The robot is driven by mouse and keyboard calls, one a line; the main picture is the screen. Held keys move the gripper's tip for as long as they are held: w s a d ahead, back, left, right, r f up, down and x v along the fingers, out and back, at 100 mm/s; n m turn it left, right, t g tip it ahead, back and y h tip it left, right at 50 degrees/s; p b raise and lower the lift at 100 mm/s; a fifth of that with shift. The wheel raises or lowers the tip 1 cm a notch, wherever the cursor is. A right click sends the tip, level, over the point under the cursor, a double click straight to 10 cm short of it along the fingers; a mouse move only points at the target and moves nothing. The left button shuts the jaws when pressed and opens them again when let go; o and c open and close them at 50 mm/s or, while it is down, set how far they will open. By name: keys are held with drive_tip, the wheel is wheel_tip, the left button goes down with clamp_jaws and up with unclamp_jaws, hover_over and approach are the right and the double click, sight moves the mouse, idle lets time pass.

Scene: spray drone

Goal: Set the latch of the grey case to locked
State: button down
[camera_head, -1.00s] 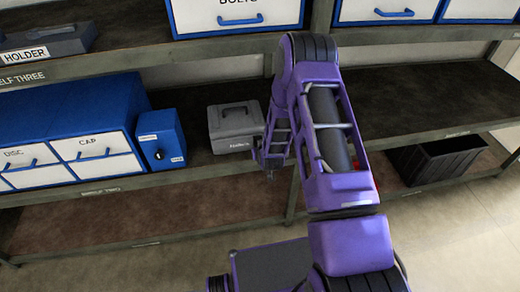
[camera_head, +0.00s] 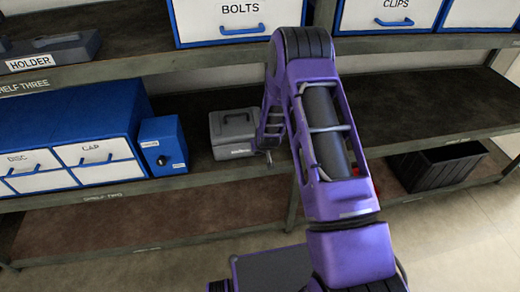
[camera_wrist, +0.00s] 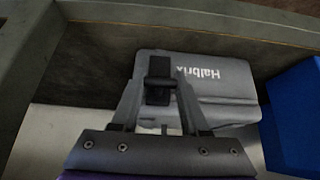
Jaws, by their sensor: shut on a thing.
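The grey case (camera_head: 229,137) stands on the middle shelf, right of the small blue box, with its handle on top. In the wrist view the grey case (camera_wrist: 222,85) shows its lettered front upside down, with a dark latch (camera_wrist: 159,68) on it. My gripper (camera_wrist: 160,88) reaches the case front, one finger on each side of the latch, and is shut on it. In the head view my gripper (camera_head: 266,152) is at the right front of the case, partly hidden by my arm. The latch's setting cannot be read.
A small blue box (camera_head: 162,145) with a knob stands left of the case, beside blue-framed drawers (camera_head: 65,165). The upper shelf edge (camera_head: 120,72) runs above. The shelf to the right (camera_head: 410,110) is clear. A black bin (camera_head: 440,168) stands lower right.

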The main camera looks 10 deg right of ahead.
drive_tip(key=shift+c, duration=2)
unclamp_jaws()
drive_tip(key=p+v, duration=0.1)
drive_tip(key=v, duration=1.6)
drive_tip(key=shift+r, duration=0.15)
drive_tip(key=shift+s, duration=0.1)
